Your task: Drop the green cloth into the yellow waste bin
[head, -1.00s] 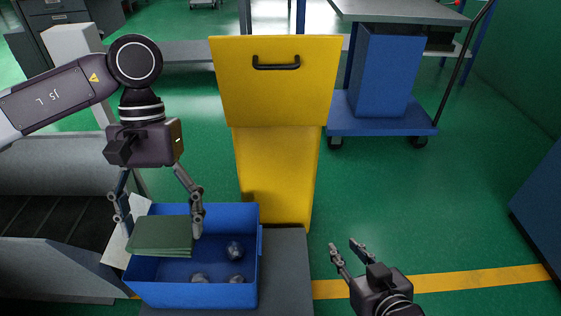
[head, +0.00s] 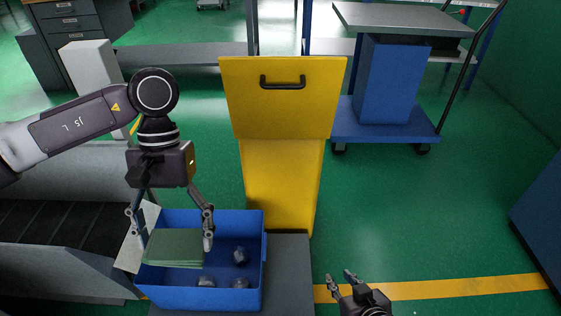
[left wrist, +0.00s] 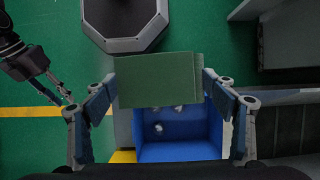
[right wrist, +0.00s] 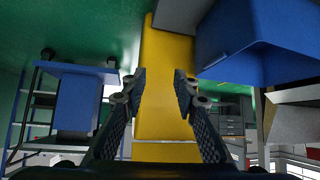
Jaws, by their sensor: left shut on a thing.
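The green cloth (head: 176,248) is a flat folded stack at the left side of the blue box. My left gripper (head: 176,244) is shut on it, one finger at each side edge. In the left wrist view the cloth (left wrist: 158,82) spans between the fingertips and seems held above the box; its exact height is unclear. The yellow waste bin (head: 282,180) stands behind and right of the box, with a black handle on its upper front panel. Its opening is not visible. My right gripper (head: 342,277) is open and empty, low at front right; its fingers (right wrist: 160,75) are apart.
The blue box (head: 200,298) holds several crumpled foil pieces and stands on a dark grey surface (head: 290,270). A conveyor-like unit (head: 50,240) is at left. A cart with a blue container (head: 393,85) is behind right. Green floor right of the bin is clear.

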